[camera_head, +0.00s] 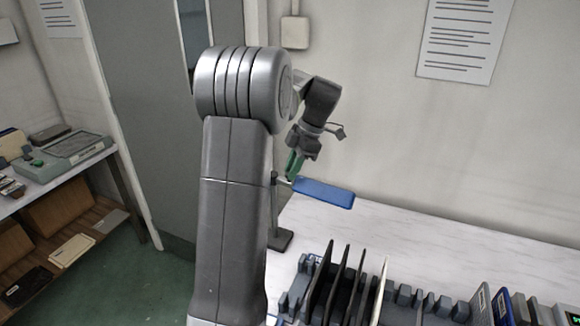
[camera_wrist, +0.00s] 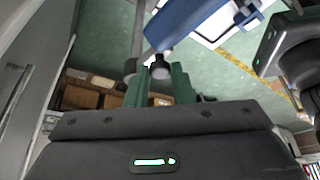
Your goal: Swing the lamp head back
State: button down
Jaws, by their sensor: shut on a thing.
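The lamp stands on the white bench, with a blue flat head (camera_head: 323,192) on a thin grey post (camera_head: 274,212) and a dark base (camera_head: 280,240). The head points right, tilted slightly down in the picture. My gripper (camera_head: 292,170), with green fingers, is at the head's left end near the post. In the wrist view the blue head (camera_wrist: 185,22) is ahead and above the fingers. There my gripper (camera_wrist: 159,82) is shut on a small dark knob (camera_wrist: 160,68) by the head's inner end. My arm hides part of the bench left of the post.
A rack (camera_head: 405,296) with upright dark panels stands on the bench (camera_head: 420,232) in front of the lamp. More panels and devices are at the far right. The wall is close behind the lamp. A side shelf (camera_head: 75,190) is at left.

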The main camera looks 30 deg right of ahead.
jog(key=shift+w+d+n, duration=0.25)
jog(key=shift+d+n, duration=0.05)
jog(key=shift+n, duration=0.4)
jog(key=shift+r+g, duration=0.1)
jog(key=shift+g, duration=0.2)
jog(key=c, duration=1.3)
grip_release()
jog(key=shift+o, duration=0.2)
jog(key=p+v, duration=0.2)
jog(key=v, duration=1.1)
jog(key=shift+r, duration=0.35)
jog(key=shift+f, duration=0.1)
